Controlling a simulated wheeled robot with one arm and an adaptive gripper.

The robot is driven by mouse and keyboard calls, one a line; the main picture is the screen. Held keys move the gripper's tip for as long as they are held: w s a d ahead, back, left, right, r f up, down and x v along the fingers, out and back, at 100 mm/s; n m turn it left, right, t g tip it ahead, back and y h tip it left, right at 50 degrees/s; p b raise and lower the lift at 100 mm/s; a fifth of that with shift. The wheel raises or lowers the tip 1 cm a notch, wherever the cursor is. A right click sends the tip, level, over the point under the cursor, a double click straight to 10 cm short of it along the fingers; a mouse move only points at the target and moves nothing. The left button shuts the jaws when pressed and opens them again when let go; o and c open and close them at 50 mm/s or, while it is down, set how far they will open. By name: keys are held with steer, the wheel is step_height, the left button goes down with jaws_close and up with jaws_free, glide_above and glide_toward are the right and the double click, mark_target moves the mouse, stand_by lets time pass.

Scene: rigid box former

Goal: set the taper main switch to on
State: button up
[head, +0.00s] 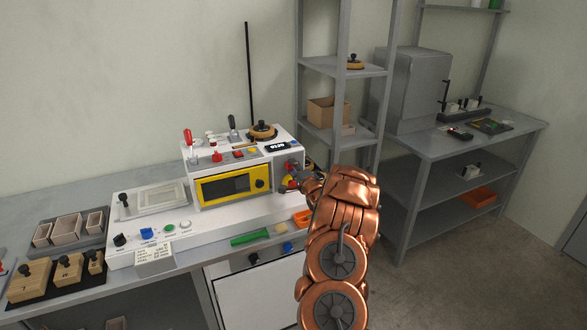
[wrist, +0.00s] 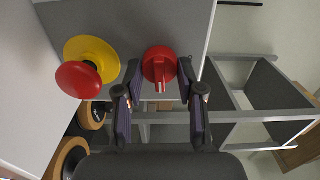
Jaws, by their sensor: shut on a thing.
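A red rotary switch (wrist: 159,62), which looks like the taper main switch, sits on the grey side panel of the white machine (head: 204,225). In the wrist view its handle lies lengthwise up and down, with a white mark at its lower end. My gripper (wrist: 160,73) has one finger on each side of this switch and is shut on it. In the head view my gripper (head: 313,182) is at the machine's right side, and my arm hides part of that area. The on and off labels cannot be read.
A red mushroom button on a yellow base (wrist: 92,66) is close left of my gripper in the wrist view. Tan-rimmed wheels (wrist: 70,157) are below it. A grey shelf rack (head: 343,70) stands behind my arm. Open floor lies to the right.

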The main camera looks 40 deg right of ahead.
steer(key=shift+m, duration=0.3)
stand_by(0.4)
steer(key=o, duration=1.1)
steer(key=shift+o, duration=0.2)
steer(key=v, duration=1.2)
steer(key=shift+w+a, duration=0.1)
